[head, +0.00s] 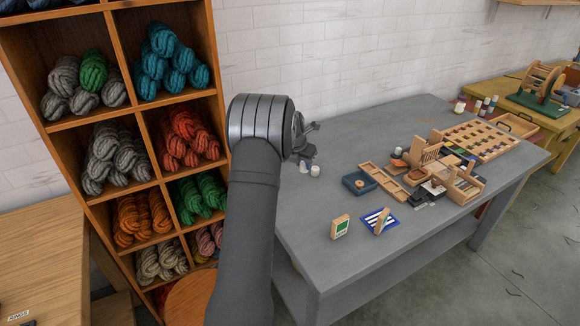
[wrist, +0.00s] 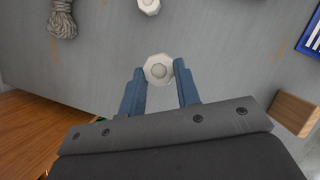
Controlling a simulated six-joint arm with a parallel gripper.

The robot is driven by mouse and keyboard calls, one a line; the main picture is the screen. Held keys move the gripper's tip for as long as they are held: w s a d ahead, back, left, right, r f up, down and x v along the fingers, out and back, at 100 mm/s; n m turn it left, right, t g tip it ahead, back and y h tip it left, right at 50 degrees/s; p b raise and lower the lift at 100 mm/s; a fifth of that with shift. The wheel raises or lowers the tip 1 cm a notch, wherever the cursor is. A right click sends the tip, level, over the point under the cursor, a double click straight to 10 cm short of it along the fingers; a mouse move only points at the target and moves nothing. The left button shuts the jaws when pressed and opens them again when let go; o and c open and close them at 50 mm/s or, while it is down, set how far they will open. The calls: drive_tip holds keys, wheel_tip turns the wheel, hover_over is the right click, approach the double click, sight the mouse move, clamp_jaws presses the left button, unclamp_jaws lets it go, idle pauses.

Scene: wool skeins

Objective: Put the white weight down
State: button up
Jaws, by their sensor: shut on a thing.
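My gripper (wrist: 160,72) is shut on a white weight (wrist: 157,69), a pale, faceted round piece seen from above between the two blue fingertips. The grey table top (wrist: 225,50) is beneath it. The wrist view does not show clearly whether the weight touches the table. In the head view my gripper (head: 303,135) is over the table's left end, partly hidden by my own arm. A second white piece of similar look (wrist: 149,5) lies ahead at the wrist view's top edge. A small white piece (head: 315,171) also shows near my gripper in the head view; I cannot tell which it is.
A grey skein (wrist: 62,22) lies on the table ahead and left in the wrist view. A wooden shelf of skeins (head: 135,112) rises at left. Table surface around the weight is bare.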

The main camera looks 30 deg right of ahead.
drive_tip(key=s+d+r, duration=0.2)
drive_tip(key=s, duration=0.1)
drive_tip(key=w+a+n+t+y, duration=0.15)
drive_tip(key=w+a, duration=0.25)
drive_tip(key=a, duration=0.5)
drive_tip(key=w+a+n+h, duration=0.1)
drive_tip(key=w+a+n, duration=0.25)
drive_tip(key=a, duration=0.55)
drive_tip(key=n+y, duration=0.5)
drive_tip(key=n, duration=0.7)
hover_over(53, 290)
drive_tip(key=s, duration=0.2)
drive_tip(key=shift+t, duration=0.25)
drive_tip(key=f, duration=0.6)
drive_tip(key=shift+w+d+f, duration=0.2)
drive_tip(key=shift+d, duration=0.15)
drive_tip(key=shift+f, duration=2.05)
drive_tip(key=shift+f, duration=0.2)
